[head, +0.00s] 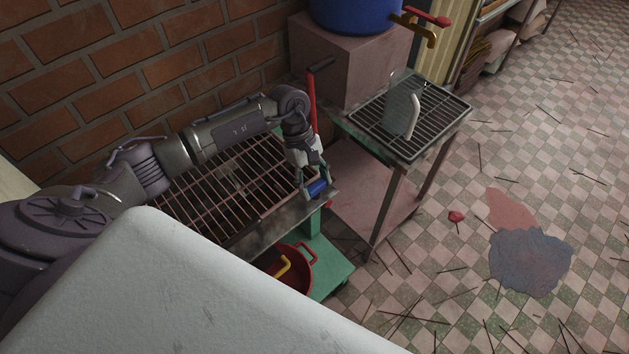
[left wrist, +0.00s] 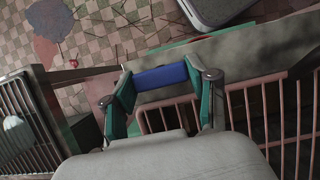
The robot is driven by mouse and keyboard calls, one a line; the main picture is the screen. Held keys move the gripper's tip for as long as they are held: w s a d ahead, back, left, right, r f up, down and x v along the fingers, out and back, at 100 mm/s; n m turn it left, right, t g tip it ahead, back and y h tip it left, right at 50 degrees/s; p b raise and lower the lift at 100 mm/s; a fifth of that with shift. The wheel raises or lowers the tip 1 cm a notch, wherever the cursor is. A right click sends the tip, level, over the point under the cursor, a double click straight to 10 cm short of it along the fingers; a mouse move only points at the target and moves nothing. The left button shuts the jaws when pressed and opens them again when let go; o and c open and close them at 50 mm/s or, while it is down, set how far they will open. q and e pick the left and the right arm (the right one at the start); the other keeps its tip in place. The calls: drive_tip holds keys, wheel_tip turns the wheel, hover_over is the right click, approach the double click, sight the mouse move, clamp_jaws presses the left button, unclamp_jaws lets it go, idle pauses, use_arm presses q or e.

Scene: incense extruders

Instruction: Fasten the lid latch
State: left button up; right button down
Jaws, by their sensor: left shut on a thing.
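My left gripper (head: 315,190) is at the front right corner of a barred rack (head: 215,190). It is shut on a short blue bar (head: 318,187), with one finger at each end. In the left wrist view the blue bar (left wrist: 160,77) spans between the green-padded fingers of the gripper (left wrist: 163,88). The bar lies beside the rack's metal front edge (head: 262,232). I cannot tell whether it is the lid latch's handle, and no lid is clearly recognisable. My right gripper is in neither view.
A red upright lever (head: 312,100) stands just behind the gripper. A cart with a wire rack (head: 440,125) and a clear jug (head: 397,105) stands to the right. A red pot (head: 298,272) sits below the front edge. Sticks and a spill (head: 530,262) lie on the floor.

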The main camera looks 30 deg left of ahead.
use_arm(q)
drive_tip(key=n+t+b, duration=0.1)
drive_tip(key=n+b, duration=0.1)
drive_tip(key=n, duration=0.1)
drive_tip(key=shift+a+f+b, duration=0.1)
drive_tip(key=shift+b, duration=0.2)
drive_tip(key=n+t+b, duration=0.1)
drive_tip(key=n+b, duration=0.1)
drive_tip(key=n, duration=0.1)
drive_tip(key=n+t+b, duration=0.1)
drive_tip(key=n, duration=0.2)
drive_tip(key=shift+s+n+t+b, duration=0.15)
drive_tip(key=shift+n+t+b, duration=0.25)
drive_tip(key=n+b, duration=0.2)
drive_tip(key=n+t+y+b, duration=0.1)
drive_tip(key=n+b, duration=0.1)
drive_tip(key=n, duration=0.1)
drive_tip(key=shift+y, duration=0.3)
drive_tip(key=shift+s+d+n+t+y+b, duration=0.15)
drive_tip(key=shift+n+t+y+b, duration=0.4)
drive_tip(key=shift+n+b, duration=0.7)
drive_tip(key=shift+r+n, duration=0.2)
drive_tip(key=shift+n, duration=0.25)
drive_tip(key=o, duration=1.2)
drive_tip(key=shift+c, duration=0.2)
